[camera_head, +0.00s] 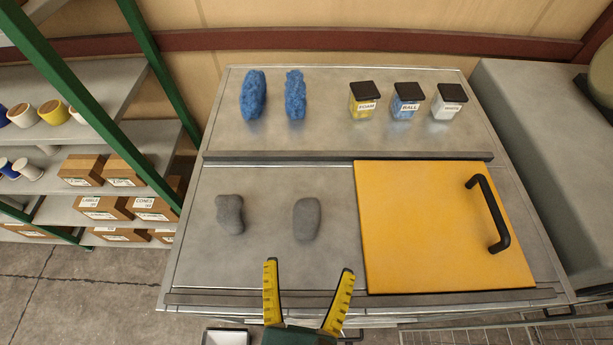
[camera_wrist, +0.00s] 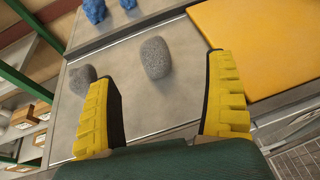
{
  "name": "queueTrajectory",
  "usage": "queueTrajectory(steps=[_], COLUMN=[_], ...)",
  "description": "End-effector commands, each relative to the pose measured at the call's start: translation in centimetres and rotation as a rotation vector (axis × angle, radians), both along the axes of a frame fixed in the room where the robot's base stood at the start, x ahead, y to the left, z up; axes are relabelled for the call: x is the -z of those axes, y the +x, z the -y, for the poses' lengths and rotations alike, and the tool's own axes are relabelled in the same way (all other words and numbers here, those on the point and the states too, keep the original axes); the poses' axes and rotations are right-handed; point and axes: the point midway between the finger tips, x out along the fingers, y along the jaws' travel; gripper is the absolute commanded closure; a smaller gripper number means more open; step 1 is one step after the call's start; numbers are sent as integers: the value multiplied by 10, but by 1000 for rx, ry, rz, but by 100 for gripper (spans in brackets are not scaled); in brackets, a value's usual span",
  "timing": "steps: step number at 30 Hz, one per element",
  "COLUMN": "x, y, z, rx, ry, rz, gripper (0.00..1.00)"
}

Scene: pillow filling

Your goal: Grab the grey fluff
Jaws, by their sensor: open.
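Two grey fluff pieces lie on the lower metal worktop. The left grey fluff (camera_head: 230,213) is lumpy and narrower in the middle. The right grey fluff (camera_head: 306,219) is a smooth oval. My gripper (camera_head: 309,268) is open and empty, near the worktop's front edge, with its yellow ridged fingers pointing toward the right fluff. In the wrist view, the right fluff (camera_wrist: 155,58) sits beyond the fingertips, between their lines and apart from them. The left fluff (camera_wrist: 82,76) is to the left of the left finger, partly cut by it or close beside it.
Two blue fluff pieces (camera_head: 253,95) (camera_head: 295,95) lie on the raised back shelf, beside several black-lidded jars (camera_head: 406,102). A yellow panel (camera_head: 430,228) with a black handle (camera_head: 488,213) covers the right of the worktop. Shelves with boxes (camera_head: 103,208) stand at left.

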Motion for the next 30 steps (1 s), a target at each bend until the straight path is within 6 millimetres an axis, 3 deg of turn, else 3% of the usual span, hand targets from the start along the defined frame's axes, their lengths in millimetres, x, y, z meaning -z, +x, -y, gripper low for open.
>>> queueTrajectory(steps=[3,5,18,23,30], x=[21,21,54,61,76], y=[-6,-2,86,101,138], z=[-12,-15,-7,-6,-2], rx=[-49,-58,-53,-56,-54], ry=[-27,-24,-22,-23,-21], rz=[-41,-37,-36,-37,-36], gripper=[14,14,14,14,14])
